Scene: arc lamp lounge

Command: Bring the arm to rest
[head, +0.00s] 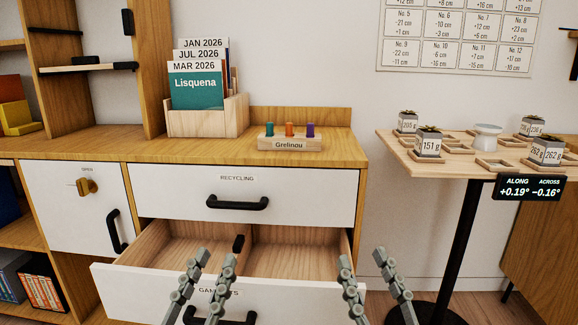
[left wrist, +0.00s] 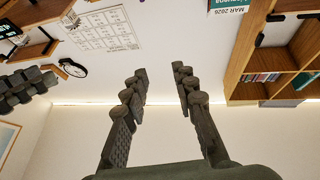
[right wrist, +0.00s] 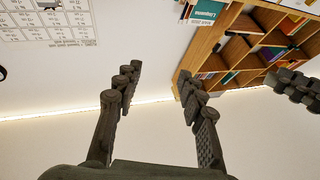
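My left gripper (head: 207,277) is in front of the open lower drawer, low in the head view. Its two fingers are apart with nothing between them, and they show empty in the left wrist view (left wrist: 158,85). My right gripper (head: 372,275) is at the drawer's right front corner in the head view. Its fingers are also apart and empty in the right wrist view (right wrist: 152,90). The lower drawer (head: 277,257) is pulled out, and a small dark object (head: 238,244) is inside it. The fingers hide part of its front label and handle.
The upper drawer (head: 262,205), labelled RECYCLING, is shut. A wooden file box (head: 208,122) and a peg block (head: 290,144) stand on the cabinet. At right, a tall table (head: 450,167) carries several weighted plant pots and a readout (head: 529,187). A locked-style door (head: 75,208) is at left.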

